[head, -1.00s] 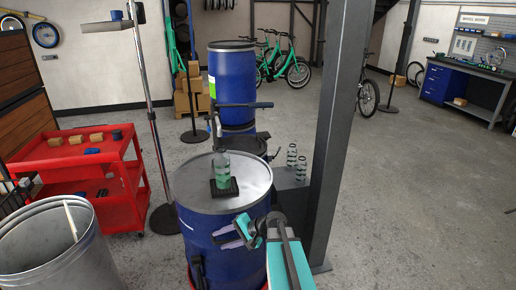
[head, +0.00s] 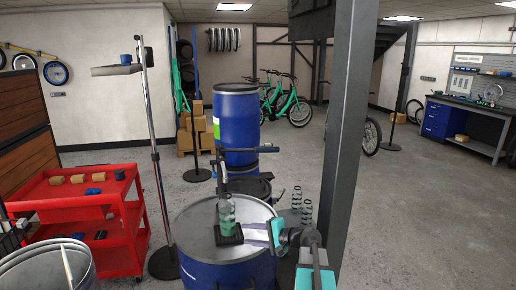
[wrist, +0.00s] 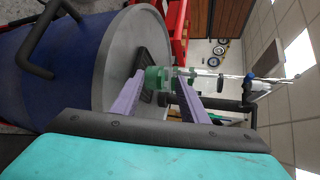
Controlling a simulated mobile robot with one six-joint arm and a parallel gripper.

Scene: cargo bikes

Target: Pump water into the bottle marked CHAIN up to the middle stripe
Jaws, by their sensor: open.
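A translucent green bottle (head: 227,210) stands upright on a black pad (head: 229,240) on the lid of a blue drum (head: 200,272). I cannot read its marking or tell its water level. A pump with a dark lever (head: 238,149) rises just behind it, its spout (head: 222,172) above the bottle's neck. My gripper (head: 252,232) is open, low at the bottle's right side. In the wrist view, the purple fingers (wrist: 160,78) point at the bottle (wrist: 156,77), which shows between their tips; I cannot tell whether they touch it.
Two similar bottles (head: 308,212) stand to the right, beside a grey post (head: 347,130). A red cart (head: 120,235), a metal bin (head: 45,275) and a stand's pole (head: 152,130) are on the left. Another blue drum (head: 237,115) stands behind. Open floor lies right of the post.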

